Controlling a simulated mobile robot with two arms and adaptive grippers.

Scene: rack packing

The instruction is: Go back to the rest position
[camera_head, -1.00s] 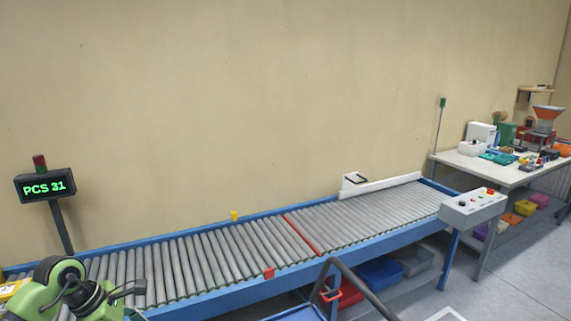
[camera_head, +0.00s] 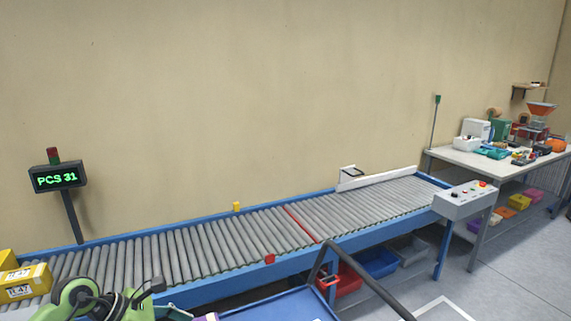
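Neither gripper's fingers show in this view. A green and black part of my own arm (camera_head: 95,302) stands at the bottom left edge, in front of the near side of the roller conveyor (camera_head: 185,257). What this arm holds, if anything, is out of the picture. No part of my other arm can be made out.
Yellow boxes (camera_head: 24,283) sit on the conveyor's left end. A blue cart (camera_head: 285,306) with a dark handle is at the bottom centre. A control box (camera_head: 462,203) and a workbench (camera_head: 480,161) stand at the right. Grey floor (camera_head: 510,260) is clear at the lower right.

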